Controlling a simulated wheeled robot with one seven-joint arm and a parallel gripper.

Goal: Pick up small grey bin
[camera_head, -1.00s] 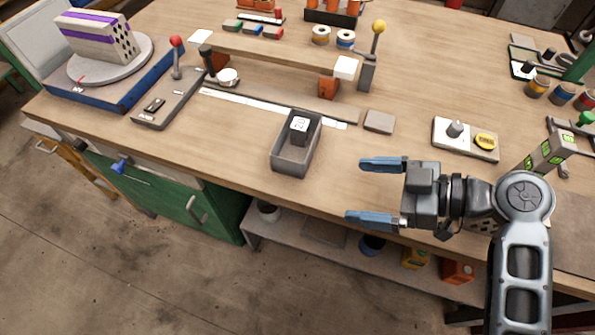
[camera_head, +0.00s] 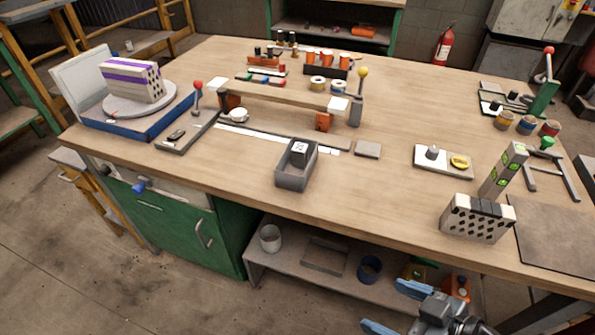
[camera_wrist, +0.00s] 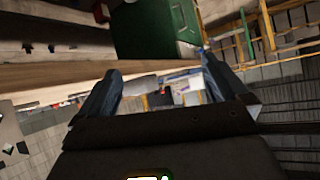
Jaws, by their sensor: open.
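The small grey bin (camera_head: 293,181) stands upright on the wooden workbench (camera_head: 370,195) near its front edge, left of the middle in the head view. A dark block with a white label (camera_head: 299,149) is inside it. My gripper (camera_head: 396,308) is low at the bottom right of the head view, in front of the bench edge and well apart from the bin. Its two blue fingers are spread with nothing between them. The wrist view also shows the open fingers (camera_wrist: 160,88); I cannot make out the bin there.
A perforated brick (camera_head: 476,222) and a green-marked level (camera_head: 504,170) stand on the bench's right. A lever rail (camera_head: 187,130) lies left of the bin, a flat grey block (camera_head: 367,150) right of it. A lower shelf (camera_head: 300,272) holds containers under the bench.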

